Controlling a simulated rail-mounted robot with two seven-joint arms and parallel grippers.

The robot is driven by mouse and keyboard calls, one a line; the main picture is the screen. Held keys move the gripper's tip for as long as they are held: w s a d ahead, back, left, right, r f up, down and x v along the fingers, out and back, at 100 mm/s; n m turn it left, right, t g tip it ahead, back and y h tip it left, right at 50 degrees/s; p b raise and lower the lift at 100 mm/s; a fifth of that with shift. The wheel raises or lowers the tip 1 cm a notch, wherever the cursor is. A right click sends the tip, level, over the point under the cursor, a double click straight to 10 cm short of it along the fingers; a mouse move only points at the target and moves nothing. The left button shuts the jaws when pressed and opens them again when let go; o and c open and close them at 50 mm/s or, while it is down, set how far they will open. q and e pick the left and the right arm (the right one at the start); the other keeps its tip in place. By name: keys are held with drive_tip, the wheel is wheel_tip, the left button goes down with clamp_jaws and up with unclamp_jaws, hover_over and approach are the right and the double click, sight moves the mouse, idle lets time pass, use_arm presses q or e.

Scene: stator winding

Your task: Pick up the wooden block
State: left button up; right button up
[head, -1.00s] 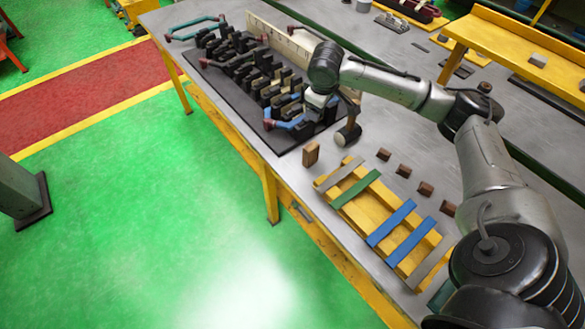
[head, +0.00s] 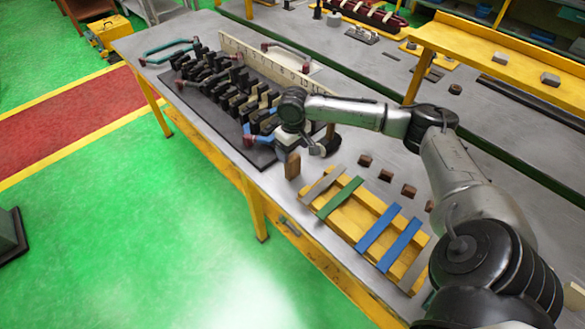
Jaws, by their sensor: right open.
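The wooden block (head: 292,166) is a small brown block standing upright on the metal table near its front edge, between the dark stator fixture and the yellow rack. My right gripper (head: 287,147) points down just behind and above the block, at the right end of the fixture. It is open and holds nothing. Its fingertips are small and partly hidden by the wrist, so I cannot tell whether they touch the block. My left gripper is out of view.
A mallet (head: 328,145) lies close to the right of my gripper. A black fixture (head: 205,90) with several dark blocks stands to the left. A yellow rack (head: 345,218) with coloured strips lies to the right, with small brown blocks (head: 386,175) behind it.

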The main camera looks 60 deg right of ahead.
sight(293, 158)
drive_tip(key=shift+f+b, duration=0.6)
drive_tip(key=shift+f, duration=2.2)
drive_tip(key=shift+c, duration=0.2)
drive_tip(key=c, duration=1.2)
drive_tip(key=shift+w, duration=0.1)
drive_tip(key=shift+c, duration=0.2)
drive_tip(key=shift+r, duration=0.15)
